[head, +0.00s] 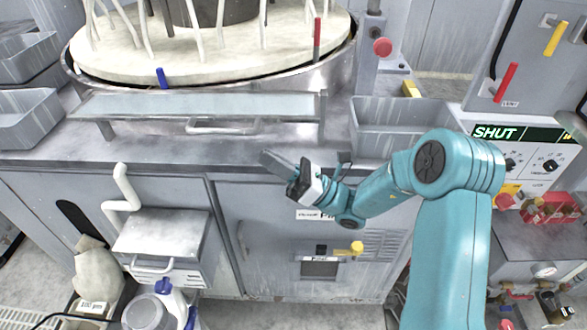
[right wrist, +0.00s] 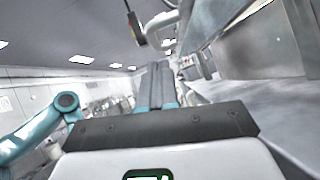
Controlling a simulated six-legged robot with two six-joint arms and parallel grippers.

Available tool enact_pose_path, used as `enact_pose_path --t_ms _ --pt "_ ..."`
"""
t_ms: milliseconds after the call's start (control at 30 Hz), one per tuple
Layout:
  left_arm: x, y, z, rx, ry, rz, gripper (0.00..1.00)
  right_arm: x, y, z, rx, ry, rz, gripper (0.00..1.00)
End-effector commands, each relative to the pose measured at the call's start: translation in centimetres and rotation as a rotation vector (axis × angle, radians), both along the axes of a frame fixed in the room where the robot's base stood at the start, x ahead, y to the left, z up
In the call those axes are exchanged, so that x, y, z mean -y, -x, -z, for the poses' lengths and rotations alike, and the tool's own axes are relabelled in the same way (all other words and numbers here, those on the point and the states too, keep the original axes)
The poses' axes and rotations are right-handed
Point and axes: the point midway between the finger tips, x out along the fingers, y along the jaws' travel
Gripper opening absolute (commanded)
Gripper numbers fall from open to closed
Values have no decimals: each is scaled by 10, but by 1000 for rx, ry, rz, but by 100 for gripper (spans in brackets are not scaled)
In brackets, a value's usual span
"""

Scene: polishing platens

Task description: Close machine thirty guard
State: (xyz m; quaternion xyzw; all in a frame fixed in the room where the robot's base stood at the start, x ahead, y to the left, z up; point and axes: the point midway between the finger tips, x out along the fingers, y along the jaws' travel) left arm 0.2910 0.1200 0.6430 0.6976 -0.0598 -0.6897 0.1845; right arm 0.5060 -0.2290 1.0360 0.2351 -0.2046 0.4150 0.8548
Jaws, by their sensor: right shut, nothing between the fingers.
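The machine's guard (head: 200,105) is a long pale, bluish panel in front of the large round platen (head: 130,62). It lies nearly flat, with a white bar handle (head: 222,128) along its near edge. My right gripper (head: 268,157) is shut and empty, in front of the bench edge, nearer and to the right of the handle, apart from it in the head view. In the right wrist view its fingers (right wrist: 156,86) are together, with a pale curved bar (right wrist: 168,22) above them. My left gripper is not in view. No machine number is readable.
A grey tray (head: 395,130) stands right of the guard. A post with a red button (head: 382,47) rises behind it. A "SHUT" sign (head: 510,132) is on the right panel. A white pipe (head: 122,190) and a grey box (head: 165,235) stick out from the cabinet front at left.

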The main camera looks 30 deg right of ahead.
Motion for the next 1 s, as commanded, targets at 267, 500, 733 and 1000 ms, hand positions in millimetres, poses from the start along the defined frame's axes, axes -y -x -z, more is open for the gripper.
enact_pose_path --t_ms 267,500,733,1000 --pt "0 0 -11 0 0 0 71 -1 -11 -33 1 2 0 0" --pt "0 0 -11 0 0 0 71 -2 -12 -34 0 1 -1 0" --pt "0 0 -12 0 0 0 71 -1 -13 -35 -1 0 -1 0" --pt "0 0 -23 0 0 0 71 -2 -22 -43 -26 -18 0 0"
